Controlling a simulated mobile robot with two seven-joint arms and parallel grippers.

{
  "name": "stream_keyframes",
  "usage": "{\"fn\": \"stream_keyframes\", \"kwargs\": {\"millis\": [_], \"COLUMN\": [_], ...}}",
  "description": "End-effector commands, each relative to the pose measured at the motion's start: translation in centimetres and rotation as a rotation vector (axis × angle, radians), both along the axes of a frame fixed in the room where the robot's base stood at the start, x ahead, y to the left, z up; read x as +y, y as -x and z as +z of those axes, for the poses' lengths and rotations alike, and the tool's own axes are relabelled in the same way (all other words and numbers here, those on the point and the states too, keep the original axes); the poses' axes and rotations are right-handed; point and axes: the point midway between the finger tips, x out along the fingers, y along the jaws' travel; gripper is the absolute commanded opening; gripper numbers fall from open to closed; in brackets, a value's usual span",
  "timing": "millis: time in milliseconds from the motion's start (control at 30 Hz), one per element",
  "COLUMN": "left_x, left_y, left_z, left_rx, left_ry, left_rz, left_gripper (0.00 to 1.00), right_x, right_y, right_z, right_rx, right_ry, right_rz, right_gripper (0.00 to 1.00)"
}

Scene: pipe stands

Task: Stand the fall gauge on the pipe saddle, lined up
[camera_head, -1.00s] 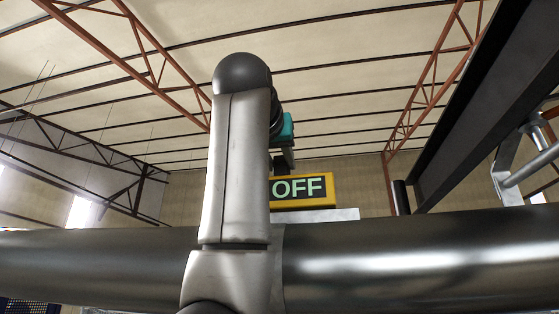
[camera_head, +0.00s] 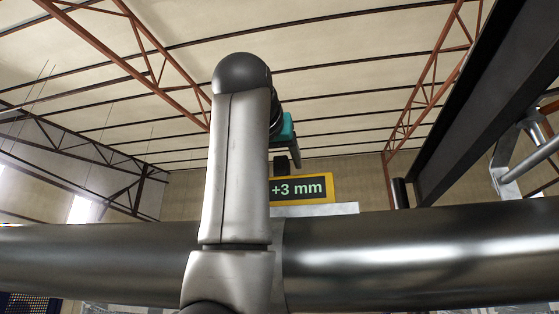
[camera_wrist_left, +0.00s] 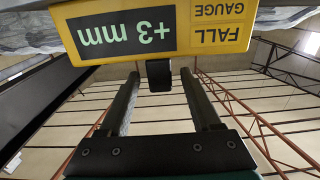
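The fall gauge (camera_head: 302,188) is a yellow block with a dark display that reads "+3 mm". It stands on the pale grey metal pipe saddle (camera_head: 335,209), just beyond the big pipe. The gauge also shows upside down in the left wrist view (camera_wrist_left: 150,30), with the mottled grey saddle (camera_wrist_left: 27,34) along its base. My left gripper (camera_head: 284,150) is above the gauge, partly hidden by my arm. In the wrist view its two fingers are apart, with the gauge's black knob (camera_wrist_left: 159,76) between their tips and gaps on both sides. My right gripper is out of view.
A thick dark steel pipe (camera_head: 420,255) runs across the front. A dark beam (camera_head: 475,100) slants down at the right, near a grey metal bracket (camera_head: 510,165). Open space lies above the gauge.

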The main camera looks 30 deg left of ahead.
Motion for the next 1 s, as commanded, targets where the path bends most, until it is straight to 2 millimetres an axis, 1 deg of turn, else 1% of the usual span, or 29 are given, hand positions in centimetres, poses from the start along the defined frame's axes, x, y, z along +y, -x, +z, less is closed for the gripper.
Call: {"fn": "stream_keyframes", "kwargs": {"millis": [233, 333, 1000], "left_x": [0.0, -0.1, -1.8], "left_y": [-0.1, 0.3, 6.8], "left_z": [-0.1, -0.1, -0.1], "left_rx": [0.004, 0.002, -0.001], "left_ry": [0.001, 0.001, 0.000], "left_rz": [0.000, 0.000, 0.000], "left_gripper": [0.69, 0.69, 0.69], "right_x": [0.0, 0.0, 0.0], "right_y": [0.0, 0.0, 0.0], "right_z": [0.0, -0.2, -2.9], "right_rx": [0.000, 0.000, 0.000], "right_ry": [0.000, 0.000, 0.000], "right_rz": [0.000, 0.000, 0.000], "right_gripper": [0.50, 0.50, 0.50]}}
